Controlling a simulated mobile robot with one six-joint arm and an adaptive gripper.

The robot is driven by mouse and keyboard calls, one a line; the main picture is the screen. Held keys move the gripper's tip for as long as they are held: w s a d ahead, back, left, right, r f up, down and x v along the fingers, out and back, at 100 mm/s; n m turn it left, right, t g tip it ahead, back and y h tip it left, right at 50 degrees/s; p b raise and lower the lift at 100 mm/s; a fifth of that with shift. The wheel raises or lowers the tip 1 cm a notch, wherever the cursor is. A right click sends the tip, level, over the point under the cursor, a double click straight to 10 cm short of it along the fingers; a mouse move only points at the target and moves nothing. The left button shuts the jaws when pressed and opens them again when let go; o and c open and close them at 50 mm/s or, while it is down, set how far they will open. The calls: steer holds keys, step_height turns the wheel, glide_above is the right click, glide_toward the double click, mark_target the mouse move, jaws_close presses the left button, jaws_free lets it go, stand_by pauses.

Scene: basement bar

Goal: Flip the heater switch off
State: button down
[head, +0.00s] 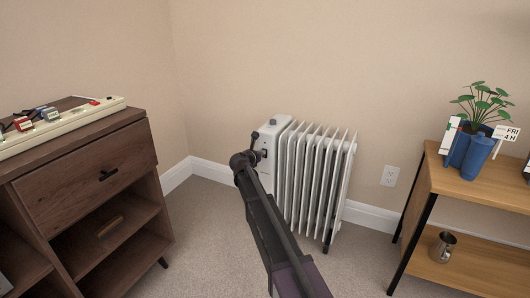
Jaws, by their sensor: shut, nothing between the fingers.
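The heater (314,178) is a white finned radiator standing on the carpet against the back wall. Its control end (269,142) is a pale box at the left side and faces my arm. A small dark part on that panel (264,153) may be the switch; its position is too small to read. My gripper (257,138) is at the upper left of the control end, close to the panel. It is shut and empty. I cannot tell whether it touches the panel. My wrist and forearm cover the panel's lower left.
A dark wooden cabinet (88,166) stands at the left with a power strip (62,127) on top. A wooden shelf unit (468,188) at the right holds a potted plant (482,105) and a metal cup (443,247). A wall outlet (390,176) is right of the heater. Carpet is clear between the furniture.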

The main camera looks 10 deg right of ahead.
steer(key=r+p+v, duration=0.1)
steer(key=p+v, duration=0.3)
steer(key=v, duration=0.9)
steer(key=shift+s+p, duration=0.2)
steer(key=shift+p, duration=0.1)
steer(key=shift+d+r, duration=0.15)
steer(key=s+d+f+m+g+y+p, duration=0.1)
steer(key=s+d+f+m+g+p, duration=0.2)
steer(key=s+d+m, duration=0.4)
steer(key=s+d+f+m+g+y+p, duration=0.15)
steer(key=s+d+m+g, duration=0.25)
steer(key=s+m, duration=0.5)
steer(key=s+r+m+g+y+p, duration=0.1)
steer(key=s+m+g+y+p, duration=0.5)
steer(key=s+m, duration=1.15)
step_height(320, 180, up, 38)
steer(key=s+n+p, duration=0.2)
steer(key=n+p, duration=0.2)
steer(key=p, duration=3.3)
steer(key=shift+s+d+t, duration=0.2)
steer(key=shift+s+t, duration=0.1)
